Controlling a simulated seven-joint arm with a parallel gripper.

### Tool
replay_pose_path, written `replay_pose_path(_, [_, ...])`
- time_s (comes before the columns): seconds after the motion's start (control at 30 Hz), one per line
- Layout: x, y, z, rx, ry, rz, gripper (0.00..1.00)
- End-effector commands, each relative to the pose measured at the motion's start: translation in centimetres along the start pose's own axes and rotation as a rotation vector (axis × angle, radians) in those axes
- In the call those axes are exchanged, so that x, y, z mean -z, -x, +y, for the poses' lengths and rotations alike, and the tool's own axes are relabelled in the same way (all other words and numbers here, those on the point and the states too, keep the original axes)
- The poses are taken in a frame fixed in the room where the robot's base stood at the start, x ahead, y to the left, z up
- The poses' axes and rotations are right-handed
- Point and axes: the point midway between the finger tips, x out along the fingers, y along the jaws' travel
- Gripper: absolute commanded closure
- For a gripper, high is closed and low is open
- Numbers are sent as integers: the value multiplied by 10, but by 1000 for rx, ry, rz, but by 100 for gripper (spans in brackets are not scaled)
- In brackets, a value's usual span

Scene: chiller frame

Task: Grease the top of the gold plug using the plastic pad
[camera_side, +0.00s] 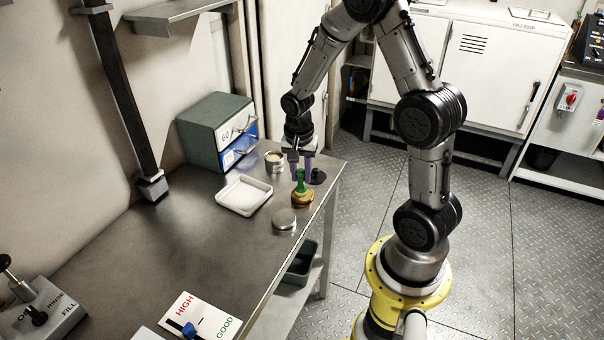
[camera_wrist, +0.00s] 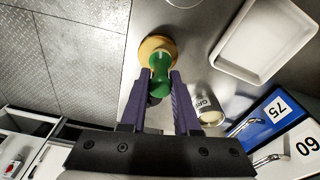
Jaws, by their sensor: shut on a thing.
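The gold plug (camera_side: 303,199) stands on the steel bench near its right edge. The plastic pad, a green piece with a narrow neck (camera_side: 300,178), is upright over the plug and appears to touch its top. My gripper (camera_side: 301,172), with purple fingers pointing down, is shut on the green pad. In the wrist view the pad (camera_wrist: 160,63) lies between and just beyond the fingertips (camera_wrist: 158,76), with the gold plug's rim (camera_wrist: 146,48) showing around it. The pad's underside and most of the plug's top are hidden, so I cannot see any grease there.
A dark plug (camera_side: 318,177) and a silver plug (camera_side: 284,219) flank the gold one closely. An open grease tin (camera_side: 275,162) stands behind. An empty white tray (camera_side: 238,207) lies left. A drawer box (camera_side: 205,135) stands at the wall. The bench's right edge is close.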

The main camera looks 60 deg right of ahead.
Motion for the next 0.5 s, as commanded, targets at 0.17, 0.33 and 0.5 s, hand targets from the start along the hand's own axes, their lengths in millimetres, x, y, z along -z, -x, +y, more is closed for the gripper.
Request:
replay_pose_path(0.17, [-1, 1, 4, 0, 0, 0, 100])
replay_pose_path(0.33, [-2, 1, 9, -1, 0, -1, 100])
replay_pose_path(0.5, [-2, 1, 9, -1, 0, 0, 100])
